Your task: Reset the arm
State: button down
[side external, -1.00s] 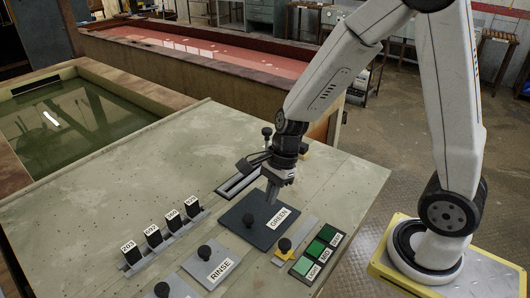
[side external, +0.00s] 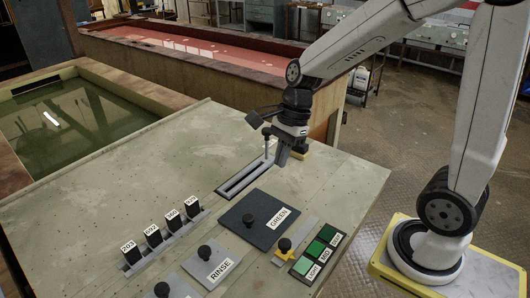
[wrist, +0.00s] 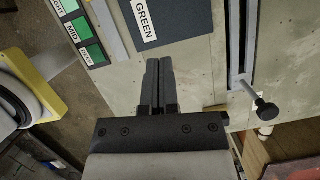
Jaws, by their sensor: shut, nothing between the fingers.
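My gripper (side external: 282,161) is shut and empty, fingers pointing down, raised above the far right part of the panel. In the wrist view its closed fingers (wrist: 157,66) are over bare panel, near the edge of the dark GREEN plate (wrist: 170,22). The lever's knob (wrist: 267,110) is right of the fingers in the wrist view.
Several numbered black blocks (side external: 152,236) stand in a row at left. The left panel area is bare. A green-water tank (side external: 70,130) lies beyond.

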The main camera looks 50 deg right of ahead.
jog(key=shift+f, duration=0.1)
jog(key=s+f+n+h, duration=0.1)
jog(key=n, duration=0.4)
jog(key=s+f+n+t+h, duration=0.1)
jog(key=f+n, duration=0.1)
jog(key=n, duration=0.3)
jog(key=s+f+n+h, duration=0.1)
jog(key=f+n, duration=0.1)
jog(key=n, duration=0.3)
jog(key=shift+s+d+f, duration=0.2)
jog(key=shift+d+f, duration=0.05)
jog(key=shift+d, duration=0.1)
jog(key=n, duration=0.3)
jog(key=f+n+t, duration=0.1)
jog(key=shift+s+a+n+h, duration=0.1)
jog(key=shift+s+n+h, duration=0.2)
jog(key=shift+s+n, duration=0.1)
